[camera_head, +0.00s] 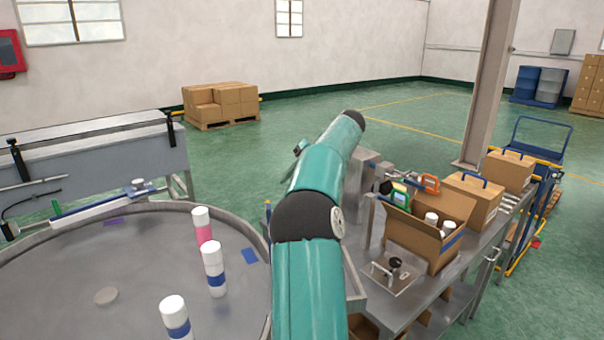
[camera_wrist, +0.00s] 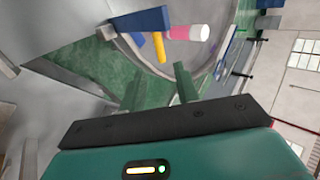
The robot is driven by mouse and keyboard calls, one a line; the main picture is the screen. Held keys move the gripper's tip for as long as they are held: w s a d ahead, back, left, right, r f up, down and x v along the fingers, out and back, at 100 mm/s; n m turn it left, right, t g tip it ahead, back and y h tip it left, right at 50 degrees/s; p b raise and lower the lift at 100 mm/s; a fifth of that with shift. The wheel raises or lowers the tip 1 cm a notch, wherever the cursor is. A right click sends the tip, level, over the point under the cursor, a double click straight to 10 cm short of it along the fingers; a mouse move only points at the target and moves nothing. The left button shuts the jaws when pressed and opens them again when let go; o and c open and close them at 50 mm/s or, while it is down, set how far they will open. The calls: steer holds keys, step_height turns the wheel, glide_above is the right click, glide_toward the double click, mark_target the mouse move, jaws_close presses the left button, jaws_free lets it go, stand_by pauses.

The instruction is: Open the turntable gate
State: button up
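The round grey turntable (camera_head: 70,285) fills the lower left of the head view. Several white-capped cans stand upright on it: one with a pink band (camera_head: 203,232), and others with blue bands (camera_head: 215,275). In the wrist view a blue block with a yellow peg (camera_wrist: 158,45), which looks like the gate and its handle, sits at the turntable's rim (camera_wrist: 165,72), near the pink can (camera_wrist: 190,32). My gripper (camera_wrist: 158,80) is open and empty, its green fingertips apart and short of the yellow peg. In the head view my arm hides the gripper and most of the gate area.
A steel bench (camera_head: 425,285) at right holds an open carton (camera_head: 410,238) with cans and closed cartons (camera_head: 472,200). A grey conveyor housing (camera_head: 100,155) stands behind the turntable. A pillar (camera_head: 488,90) rises beyond the bench. Green floor (camera_head: 400,125) behind is mostly clear.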

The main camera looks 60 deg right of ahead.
steer(key=shift+v, duration=1.75)
